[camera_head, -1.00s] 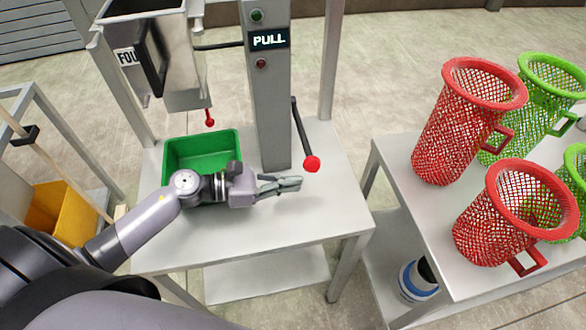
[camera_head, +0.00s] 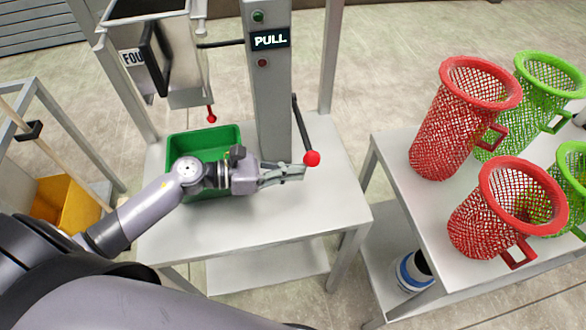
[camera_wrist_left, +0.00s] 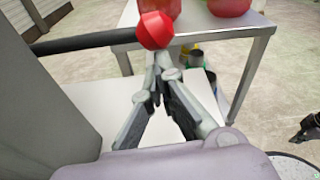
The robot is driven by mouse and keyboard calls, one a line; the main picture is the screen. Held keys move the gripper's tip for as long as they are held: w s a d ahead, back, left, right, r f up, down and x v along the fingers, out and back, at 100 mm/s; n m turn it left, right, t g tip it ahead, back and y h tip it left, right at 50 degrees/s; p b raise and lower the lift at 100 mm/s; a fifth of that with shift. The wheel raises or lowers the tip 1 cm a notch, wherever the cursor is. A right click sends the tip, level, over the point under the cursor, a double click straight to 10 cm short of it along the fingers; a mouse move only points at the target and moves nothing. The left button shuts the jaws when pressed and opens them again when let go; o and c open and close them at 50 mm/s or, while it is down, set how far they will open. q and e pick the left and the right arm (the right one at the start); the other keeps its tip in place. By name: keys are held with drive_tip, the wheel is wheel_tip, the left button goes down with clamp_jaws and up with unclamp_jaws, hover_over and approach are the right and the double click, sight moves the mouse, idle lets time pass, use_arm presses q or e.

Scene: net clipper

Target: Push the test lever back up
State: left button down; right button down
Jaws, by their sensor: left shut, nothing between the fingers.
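The test lever (camera_head: 301,130) is a dark rod with a red ball knob (camera_head: 312,158) at its lower end, on the right side of the grey post (camera_head: 269,100) with the "PULL" display (camera_head: 269,39). It slopes downward. My left gripper (camera_head: 304,170) is shut and empty, with its fingertips just below the knob. In the left wrist view the red knob (camera_wrist_left: 155,30) sits right at the fingertips (camera_wrist_left: 160,60); I cannot tell if they touch. My right gripper is not in view.
A green bin (camera_head: 204,140) stands on the metal table (camera_head: 240,230) behind my left wrist. A second red knob (camera_head: 211,118) hangs from the clipper unit at left. Red and green mesh baskets (camera_head: 455,120) stand on the right table (camera_head: 400,190). A floor gap separates the tables.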

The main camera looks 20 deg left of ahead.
use_arm(q)
wheel_tip(320, 180, up, 13)
drive_tip(key=w+a+n+g+h+p, duration=0.1)
drive_tip(key=w+n+p, duration=0.1)
drive_tip(key=n+p, duration=0.4)
drive_tip(key=shift+a+r+n+h+p, duration=0.2)
drive_tip(key=shift+n+h+p, duration=0.2)
drive_tip(key=shift+p, duration=0.4)
drive_tip(key=shift+f, duration=0.1)
